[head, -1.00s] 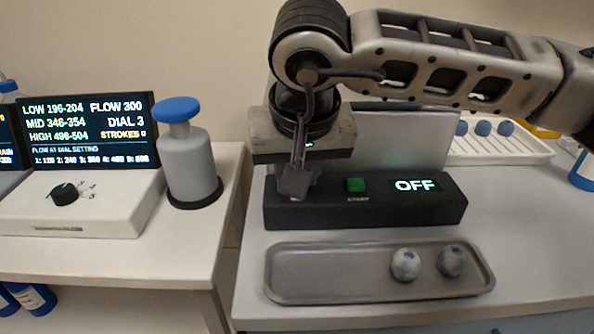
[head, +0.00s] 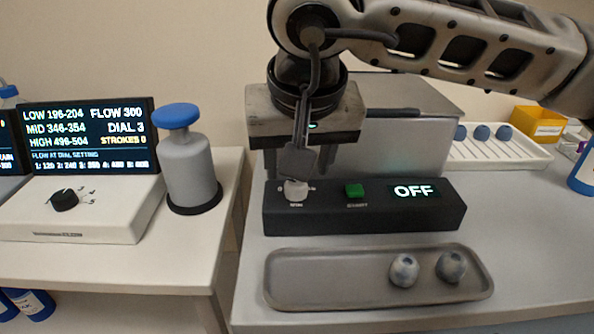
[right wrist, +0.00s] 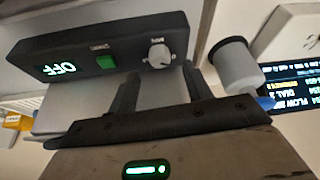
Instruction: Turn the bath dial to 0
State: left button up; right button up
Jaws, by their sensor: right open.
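The bath dial is a small pale knob (head: 296,189) at the left end of the black control box (head: 365,212). The box's display (head: 414,191) reads OFF, and a green button (head: 355,190) sits between display and knob. In the right wrist view the knob (right wrist: 160,55) appears just beyond and between my fingertips, with clear space around it. Its exact pointer setting is too small to read. My right gripper (head: 298,168) is open and empty, just above and behind the knob; a cable-like link hangs in front of it. My left gripper is not in view.
A tray (head: 330,297) with two pale balls lies in front of the box. On the left bench stand a pump bottle (head: 190,165) and a white unit with a black dial (head: 65,200); its screen (head: 88,135) reads DIAL 3. A white rack (head: 500,152) is behind right.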

jog(key=p+v, duration=0.1)
jog(key=v, duration=1.1)
jog(key=shift+r, duration=0.1)
